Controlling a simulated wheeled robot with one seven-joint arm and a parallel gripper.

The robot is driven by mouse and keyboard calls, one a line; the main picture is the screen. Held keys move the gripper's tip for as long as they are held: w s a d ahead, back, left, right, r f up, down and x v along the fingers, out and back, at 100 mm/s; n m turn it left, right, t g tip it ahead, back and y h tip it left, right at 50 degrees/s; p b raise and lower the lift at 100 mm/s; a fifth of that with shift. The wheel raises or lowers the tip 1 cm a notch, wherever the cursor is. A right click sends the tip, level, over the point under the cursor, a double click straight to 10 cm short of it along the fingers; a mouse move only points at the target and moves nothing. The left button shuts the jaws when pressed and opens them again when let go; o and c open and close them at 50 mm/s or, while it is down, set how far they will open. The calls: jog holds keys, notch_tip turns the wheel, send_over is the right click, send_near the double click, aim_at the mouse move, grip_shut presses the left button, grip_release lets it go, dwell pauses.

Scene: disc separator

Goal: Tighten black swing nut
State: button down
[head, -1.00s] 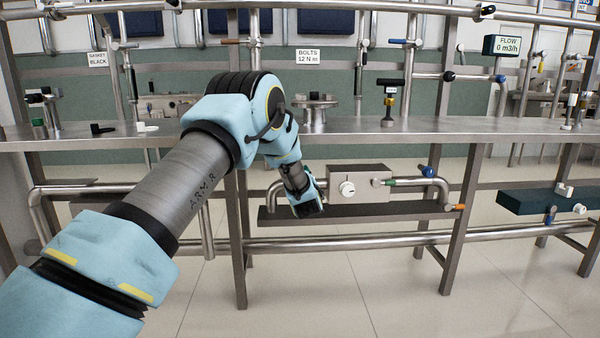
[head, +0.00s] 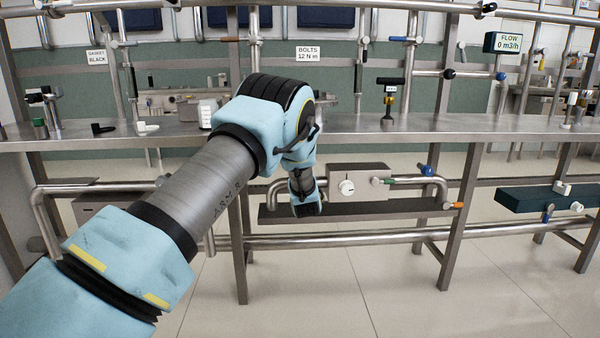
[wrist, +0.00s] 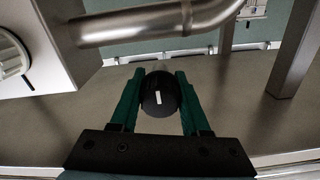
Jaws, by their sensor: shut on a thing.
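My gripper (wrist: 159,75) has two dark green fingers, seen from behind in the wrist view. They are shut on a rounded black piece (wrist: 160,88) with a small white mark, which looks like the black swing nut. It lies between the fingers, above a grey shelf surface; what it joins at its far side is hidden. In the head view my gripper (head: 307,208) is low, below the bench top and at the left of the grey box on the lower shelf. The nut cannot be made out there.
The grey box (head: 360,178) with a white knob (head: 346,188) stands on the lower shelf (head: 400,208). A bent steel pipe (head: 440,187) joins it. In the wrist view a pipe (wrist: 150,25) runs just above the fingers. The bench top (head: 470,125) overhangs.

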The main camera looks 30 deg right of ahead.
jog(key=shift+f, duration=0.1)
dwell(0.3)
jog(key=shift+c, duration=1.9)
grip_release()
jog(key=p+v, duration=0.1)
jog(key=v, duration=0.9)
jog(key=shift+s, duration=0.35)
jog(key=shift+a, duration=0.2)
